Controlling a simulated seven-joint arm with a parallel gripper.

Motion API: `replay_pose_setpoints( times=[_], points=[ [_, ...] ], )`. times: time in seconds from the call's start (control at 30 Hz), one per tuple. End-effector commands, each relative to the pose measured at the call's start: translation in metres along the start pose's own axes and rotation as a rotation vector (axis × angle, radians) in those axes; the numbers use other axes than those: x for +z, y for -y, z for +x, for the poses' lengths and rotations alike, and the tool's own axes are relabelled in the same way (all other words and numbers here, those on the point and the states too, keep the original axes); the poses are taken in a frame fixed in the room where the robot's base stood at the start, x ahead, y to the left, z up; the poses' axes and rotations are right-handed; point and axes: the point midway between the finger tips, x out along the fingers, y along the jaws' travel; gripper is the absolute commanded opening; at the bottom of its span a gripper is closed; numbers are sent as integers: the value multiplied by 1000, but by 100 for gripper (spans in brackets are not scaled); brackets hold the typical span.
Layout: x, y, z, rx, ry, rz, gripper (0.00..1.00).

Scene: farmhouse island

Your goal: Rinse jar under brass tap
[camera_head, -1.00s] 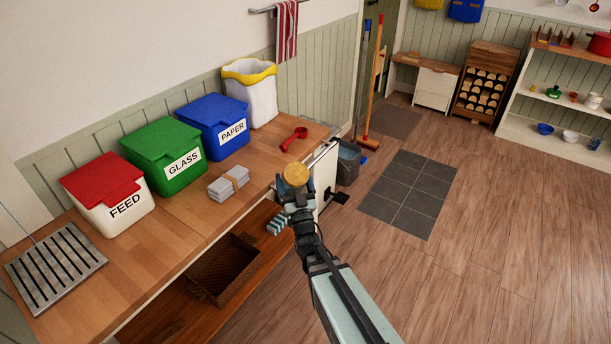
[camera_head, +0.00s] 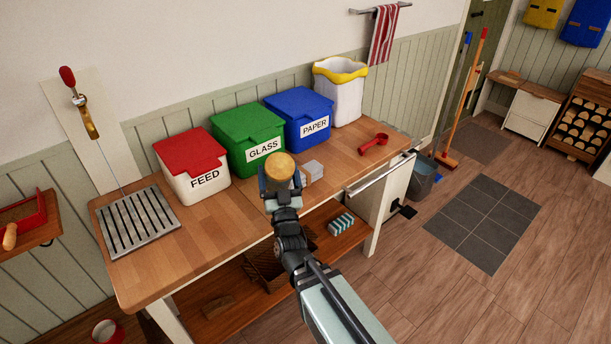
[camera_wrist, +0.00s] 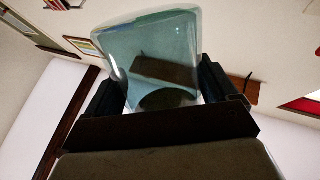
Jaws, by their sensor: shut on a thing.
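My gripper (camera_head: 280,190) is shut on a jar (camera_head: 279,167) with a tan round end facing the head camera. In the wrist view the jar (camera_wrist: 155,55) is clear bluish glass between the two dark fingers. My gripper holds it above the front of the wooden counter, before the green bin. The brass tap (camera_head: 87,120) with a red handle is on a pale wall panel at the left. A thin line runs from it down to a slotted metal drain grate (camera_head: 139,222). The jar is well right of the tap and grate.
A red-lidded FEED bin (camera_head: 193,166), a green GLASS bin (camera_head: 248,138), a blue PAPER bin (camera_head: 300,117) and a white bag with yellow rim (camera_head: 341,90) line the counter's back. A red scoop (camera_head: 373,144) lies at right. Counter between grate and jar is clear.

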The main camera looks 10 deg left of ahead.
Motion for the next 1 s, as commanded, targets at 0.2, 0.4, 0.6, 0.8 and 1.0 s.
replay_pose_setpoints(
  times=[0.2,0.4,0.6,0.8,1.0],
  points=[
    [1,77,15,-91,4,49,46],
    [-5,150,18,-179,10,97,46],
    [-15,223,13,-271,17,147,46],
    [-28,288,2,-354,24,193,46],
    [-39,328,-9,-409,28,222,46]
  ],
)
